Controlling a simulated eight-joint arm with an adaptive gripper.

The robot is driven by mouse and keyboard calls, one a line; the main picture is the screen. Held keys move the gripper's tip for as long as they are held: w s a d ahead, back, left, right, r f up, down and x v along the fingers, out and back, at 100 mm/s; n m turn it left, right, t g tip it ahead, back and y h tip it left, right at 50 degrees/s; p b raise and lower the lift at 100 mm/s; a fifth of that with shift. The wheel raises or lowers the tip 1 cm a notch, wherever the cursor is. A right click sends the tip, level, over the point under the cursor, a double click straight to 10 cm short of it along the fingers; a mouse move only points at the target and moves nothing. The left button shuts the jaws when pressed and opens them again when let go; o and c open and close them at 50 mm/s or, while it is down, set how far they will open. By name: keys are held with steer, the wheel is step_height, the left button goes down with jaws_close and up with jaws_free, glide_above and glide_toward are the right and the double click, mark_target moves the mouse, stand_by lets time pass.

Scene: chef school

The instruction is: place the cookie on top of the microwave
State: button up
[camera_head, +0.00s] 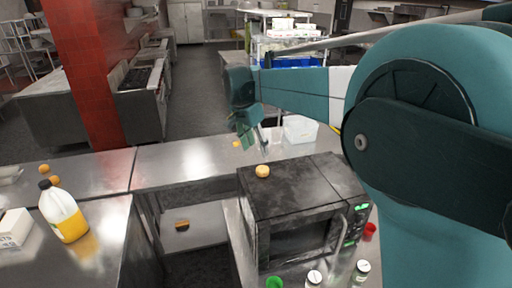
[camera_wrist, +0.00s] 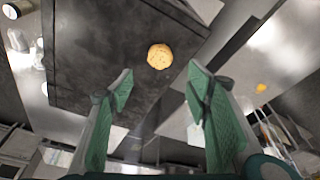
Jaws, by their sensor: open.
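The cookie (camera_head: 262,171) is round and golden brown. It rests on the top face of the dark microwave (camera_head: 300,188), near its back left edge. In the wrist view the cookie (camera_wrist: 160,56) lies on the dark microwave top (camera_wrist: 90,75), beyond and between my fingertips, not touching them. My gripper (camera_head: 250,132) is above and behind the microwave in the head view, apart from the cookie. In the wrist view my gripper (camera_wrist: 160,85) has its two green fingers spread wide with nothing between them.
The steel counter (camera_head: 185,165) around the microwave is partly clear. A clear plastic container (camera_head: 299,129) stands behind the microwave. A juice bottle (camera_head: 63,213) and a white box (camera_head: 14,228) stand at the left. Small bottles (camera_head: 314,278) and a red cup (camera_head: 370,230) are near the microwave's front.

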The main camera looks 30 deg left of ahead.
stand_by(0.5)
steer(key=s+d+r+n, duration=0.1)
steer(key=s+d+r, duration=0.15)
steer(key=d, duration=1.05)
steer(key=s+d+r+t+y, duration=0.1)
steer(key=s+d+r, duration=0.15)
steer(key=d, duration=1.05)
steer(key=s+d+r+n, duration=0.1)
steer(key=d+r, duration=0.2)
steer(key=d, duration=1)
steer(key=s+d+f+t, duration=0.1)
steer(key=s+d+f, duration=0.4)
steer(key=s+d, duration=0.7)
steer(key=s+d+f+n+t, duration=0.1)
steer(key=s+d+f+t, duration=0.1)
steer(key=s+d+f, duration=0.4)
steer(key=shift+s+d+f+n, duration=0.2)
steer(key=shift+s+d+n, duration=0.1)
steer(key=shift+s+d, duration=2.95)
steer(key=shift+w+d, duration=0.35)
